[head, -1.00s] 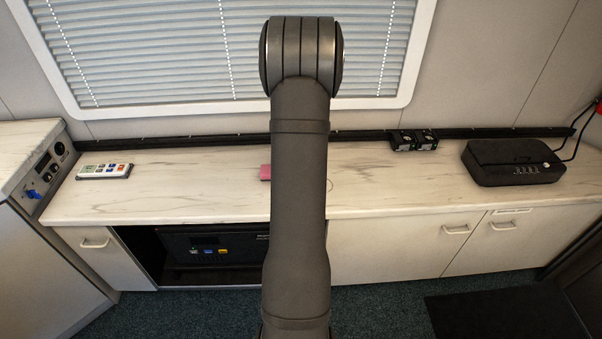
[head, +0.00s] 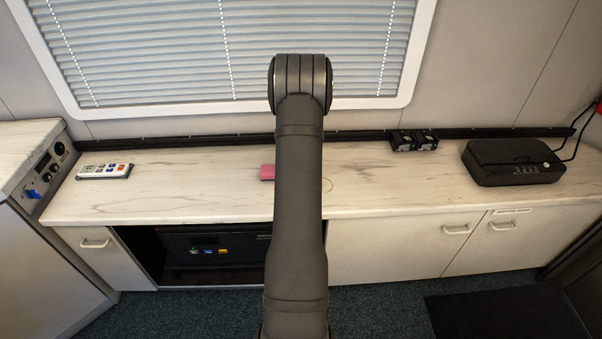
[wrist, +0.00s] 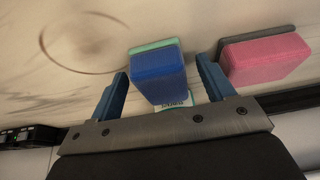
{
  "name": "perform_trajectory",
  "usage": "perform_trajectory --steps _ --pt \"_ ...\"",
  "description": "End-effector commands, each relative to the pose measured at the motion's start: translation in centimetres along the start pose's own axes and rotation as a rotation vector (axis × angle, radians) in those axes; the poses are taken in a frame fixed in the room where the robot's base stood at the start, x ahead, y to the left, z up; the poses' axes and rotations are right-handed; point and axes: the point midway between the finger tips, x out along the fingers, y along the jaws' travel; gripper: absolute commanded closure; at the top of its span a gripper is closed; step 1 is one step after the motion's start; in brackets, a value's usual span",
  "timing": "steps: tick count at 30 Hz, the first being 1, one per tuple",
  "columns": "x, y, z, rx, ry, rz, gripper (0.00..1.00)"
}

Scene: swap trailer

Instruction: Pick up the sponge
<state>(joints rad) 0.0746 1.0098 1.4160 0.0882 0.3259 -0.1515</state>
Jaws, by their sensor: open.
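In the wrist view, a blue sponge (wrist: 158,78) with a pale green layer stands between the fingers of my gripper (wrist: 161,66). The gripper is open, with a finger on each side of it; I cannot tell whether either finger touches it. A pink sponge (wrist: 266,59) with a grey layer is just right of the right finger, outside the jaws. In the head view the pink sponge (head: 267,172) shows at the left edge of my arm. The blue sponge and my gripper are hidden behind the arm there.
The pale counter (head: 200,192) has a remote-like keypad (head: 105,171) at left. Two small black boxes (head: 413,140) and a black case (head: 513,162) with a cable are at right. A dark ledge (head: 370,134) runs along the wall. A small label (wrist: 175,103) shows by the blue sponge.

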Motion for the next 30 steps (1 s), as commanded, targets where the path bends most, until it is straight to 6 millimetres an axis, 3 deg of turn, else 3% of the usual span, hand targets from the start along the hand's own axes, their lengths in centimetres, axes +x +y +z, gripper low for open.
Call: perform_trajectory --steps 9,16,18,30 --pt "0.38 -0.01 -0.02 0.0 0.001 0.0 0.27" --pt "0.37 -0.01 -0.01 0.0 0.001 0.0 0.73" --pt "0.37 -0.01 -0.02 0.0 0.001 0.0 0.77" --pt "-0.49 -0.01 -0.42 0.0 0.002 0.0 0.77"
